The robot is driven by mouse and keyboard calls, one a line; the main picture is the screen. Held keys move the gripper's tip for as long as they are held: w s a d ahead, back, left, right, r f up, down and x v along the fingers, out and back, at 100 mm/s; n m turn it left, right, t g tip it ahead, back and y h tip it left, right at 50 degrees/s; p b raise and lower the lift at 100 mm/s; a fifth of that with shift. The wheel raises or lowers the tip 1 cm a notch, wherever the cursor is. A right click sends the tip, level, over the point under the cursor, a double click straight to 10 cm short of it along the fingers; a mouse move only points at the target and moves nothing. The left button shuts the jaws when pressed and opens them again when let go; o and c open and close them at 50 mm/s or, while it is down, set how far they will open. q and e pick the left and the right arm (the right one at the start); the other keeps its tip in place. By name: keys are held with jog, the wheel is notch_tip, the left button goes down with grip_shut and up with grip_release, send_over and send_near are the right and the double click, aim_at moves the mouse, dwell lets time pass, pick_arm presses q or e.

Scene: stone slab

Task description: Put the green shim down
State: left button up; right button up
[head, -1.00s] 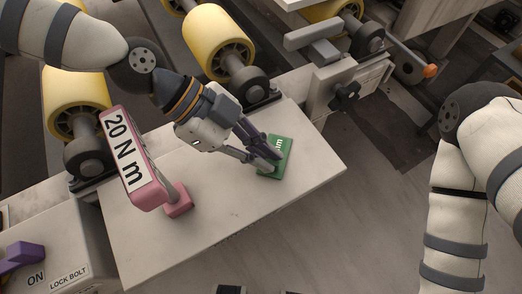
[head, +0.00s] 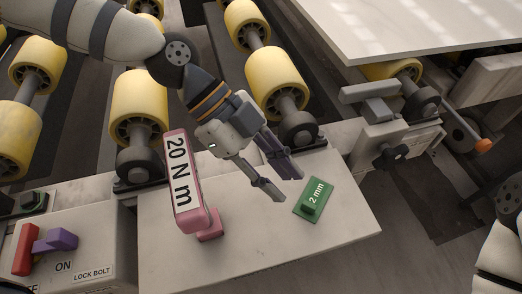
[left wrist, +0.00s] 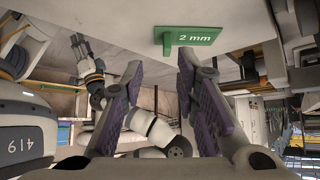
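The green shim (head: 314,199), marked "2 mm", lies on the pale stone slab (head: 260,255) toward its right end. It also shows in the left wrist view (left wrist: 190,36), beyond the fingertips. My left gripper (head: 288,188) is open and empty, with its fingers apart, just to the left of the shim and not around it. The left wrist view shows the two purple-padded fingers (left wrist: 158,80) spread with a clear gap.
A pink "20 N m" tool (head: 184,185) stands on the slab left of the shim. Yellow rollers (head: 275,80) line the back. A "LOCK BOLT" box (head: 75,245) with a purple lever is at left. A grey clamp (head: 395,140) sits beyond the slab's right end.

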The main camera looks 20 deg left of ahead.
pick_arm(q)
jog(key=v, duration=0.6)
jog(key=shift+p, duration=0.3)
